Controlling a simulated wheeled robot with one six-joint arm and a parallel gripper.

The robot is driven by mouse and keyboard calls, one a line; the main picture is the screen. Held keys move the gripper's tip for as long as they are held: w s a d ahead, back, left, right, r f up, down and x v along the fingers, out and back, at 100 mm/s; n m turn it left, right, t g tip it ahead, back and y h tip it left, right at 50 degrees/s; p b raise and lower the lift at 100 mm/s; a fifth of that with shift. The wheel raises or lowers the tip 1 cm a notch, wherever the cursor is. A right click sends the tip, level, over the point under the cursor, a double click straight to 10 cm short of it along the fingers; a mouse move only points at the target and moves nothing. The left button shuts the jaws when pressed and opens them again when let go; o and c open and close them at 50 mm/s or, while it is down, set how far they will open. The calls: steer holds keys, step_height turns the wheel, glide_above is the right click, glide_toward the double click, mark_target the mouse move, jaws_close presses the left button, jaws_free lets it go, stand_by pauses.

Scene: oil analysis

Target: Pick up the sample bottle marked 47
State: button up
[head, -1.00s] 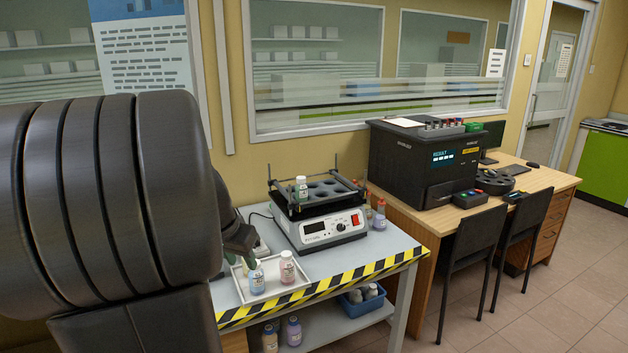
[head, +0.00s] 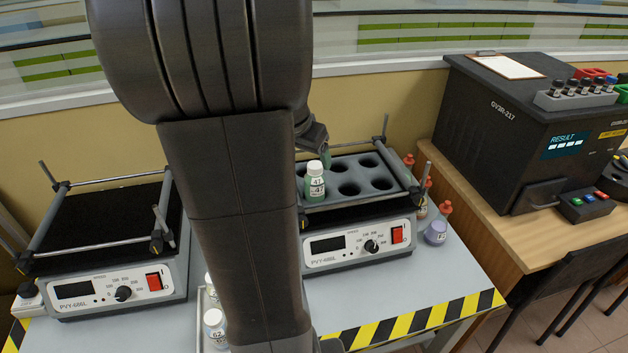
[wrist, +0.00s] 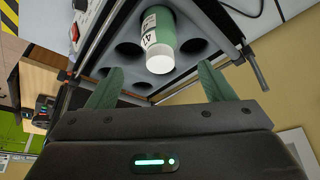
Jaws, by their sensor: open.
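The sample bottle (head: 315,182), with a white cap, green body and a label that appears to read 47, stands upright in a hole of the right shaker's rack (head: 352,200). In the wrist view the bottle (wrist: 158,38) is beyond the fingertips, roughly centred between them, with its cap toward me. My gripper (wrist: 160,82) is open and empty, its two green fingers apart from the bottle. In the head view only part of my gripper (head: 324,155) shows, just above and behind the bottle; my arm hides the rest.
A second shaker (head: 105,245) stands at left. Metal posts and bars (head: 386,128) frame the rack. Other bottles stand right of the right shaker (head: 436,232) and in a tray at the front (head: 215,325), partly behind my arm. Other rack holes are empty.

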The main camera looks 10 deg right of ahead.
mark_target(313, 174)
steer(key=x, duration=1)
steer(key=shift+s+a+f+p, duration=0.1)
steer(key=shift+a+f+p, duration=0.05)
steer(key=shift+f+p, duration=0.25)
steer(key=c, duration=1.2)
